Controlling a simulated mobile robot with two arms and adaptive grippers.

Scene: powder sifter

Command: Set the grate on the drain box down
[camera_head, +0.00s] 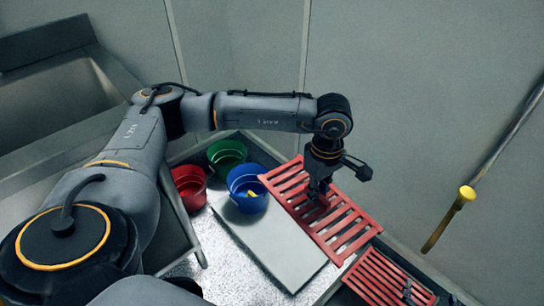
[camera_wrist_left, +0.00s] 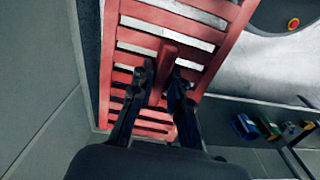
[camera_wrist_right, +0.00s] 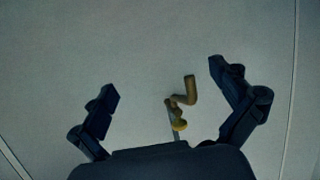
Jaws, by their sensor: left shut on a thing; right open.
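A red slatted grate (camera_head: 349,231) is held by its central handle in my left gripper (camera_head: 318,196). The left wrist view shows the fingers (camera_wrist_left: 166,82) shut on the red handle, with the grate (camera_wrist_left: 205,18) around and below them. The grate lies over the right part of a grey-rimmed box with a pale speckled inside (camera_head: 225,262); I cannot tell whether it touches the rim or which part is the drain box. A second red slatted grate (camera_head: 370,279) is at lower right, partly cut off. My right gripper (camera_wrist_right: 163,82) is open and empty in its wrist view.
Red (camera_head: 188,188), green (camera_head: 227,154) and blue (camera_head: 247,188) buckets stand at the box's back left; something yellow is in the blue one. A pale flat board (camera_head: 272,243) lies in front. A yellow-ended rod (camera_head: 467,193) is at right, by the wall. A sink (camera_head: 55,105) is at left.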

